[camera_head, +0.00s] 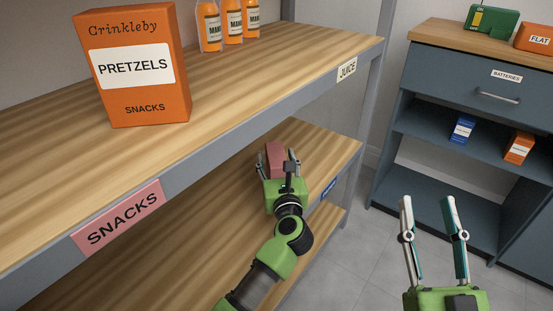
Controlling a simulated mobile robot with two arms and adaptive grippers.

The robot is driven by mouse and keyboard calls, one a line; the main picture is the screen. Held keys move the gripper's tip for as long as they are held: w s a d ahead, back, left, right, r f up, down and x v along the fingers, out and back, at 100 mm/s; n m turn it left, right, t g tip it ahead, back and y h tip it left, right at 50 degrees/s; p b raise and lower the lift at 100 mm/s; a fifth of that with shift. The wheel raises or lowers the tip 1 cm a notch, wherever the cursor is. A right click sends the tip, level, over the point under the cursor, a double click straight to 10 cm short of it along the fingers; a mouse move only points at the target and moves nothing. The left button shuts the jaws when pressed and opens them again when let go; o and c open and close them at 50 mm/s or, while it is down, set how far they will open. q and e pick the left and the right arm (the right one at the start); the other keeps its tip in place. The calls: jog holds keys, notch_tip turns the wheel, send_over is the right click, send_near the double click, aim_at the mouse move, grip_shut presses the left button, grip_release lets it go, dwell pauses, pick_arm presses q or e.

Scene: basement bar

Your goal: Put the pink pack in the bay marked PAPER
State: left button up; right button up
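The pink pack (276,151) is at the lower wooden shelf of the left rack, near its right end. My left gripper (279,160) is at the pack, with one finger on each side of it. Whether the fingers press on the pack or stand slightly apart cannot be told, nor whether the pack rests on the board. A blue label (329,187) is on that shelf's front edge; its text is too small to read. No label reading PAPER can be made out. My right gripper (428,200) is open and empty over the floor, before the blue-grey cabinet.
The upper shelf (220,90) overhangs the lower one, with a pretzels box (134,68) and several orange bottles (233,22); its labels read SNACKS and JUICE. The cabinet (432,70) has a BATTERIES drawer and holds a blue box (461,129) and an orange box (518,147).

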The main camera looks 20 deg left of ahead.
aim_at(280, 172)
pick_arm(q)
jog(key=shift+r, duration=0.15)
pick_arm(e)
jog(key=shift+w, duration=0.1)
